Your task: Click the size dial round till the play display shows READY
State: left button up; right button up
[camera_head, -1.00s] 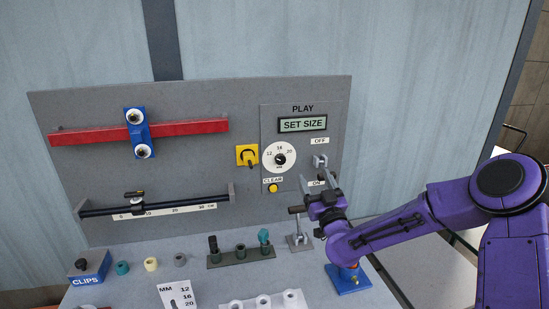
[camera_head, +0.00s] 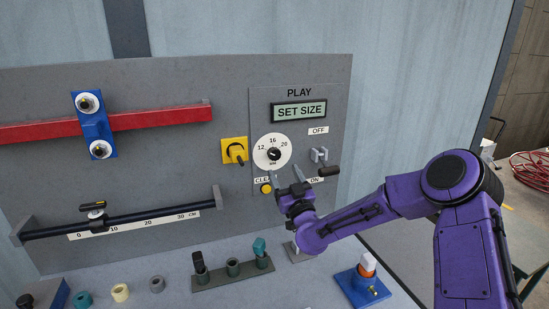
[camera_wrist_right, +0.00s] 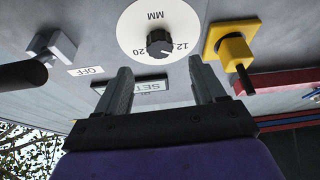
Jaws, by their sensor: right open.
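The size dial (camera_head: 273,153) is a round white disc with a black knob, marked 12, 16 and 20, on the grey panel. The knob (camera_wrist_right: 157,50) also shows in the right wrist view, beyond the fingertips. The play display (camera_head: 299,111) above the dial reads SET SIZE. My right gripper (camera_head: 287,176) is open and empty, just below the dial and apart from it. In the right wrist view its two fingers (camera_wrist_right: 160,75) stand apart, with part of the display between them. My left gripper is not in view.
A yellow switch (camera_head: 234,151) is left of the dial; a grey lever switch (camera_head: 319,155) is right of it. The yellow CLEAR button (camera_head: 266,188) sits below, close to my right gripper. A rack (camera_head: 232,275) of coloured pieces and a blue block (camera_head: 361,288) stand on the bench.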

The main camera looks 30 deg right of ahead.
aim_at(275, 155)
jog(key=p+x, duration=0.2)
jog(key=x, duration=0.4)
jog(key=shift+w+d+r, duration=0.15)
jog(key=shift+w+r, duration=0.05)
jog(key=shift+w, duration=0.35)
jog(key=c, duration=1.1)
jog(key=shift+o, duration=0.2)
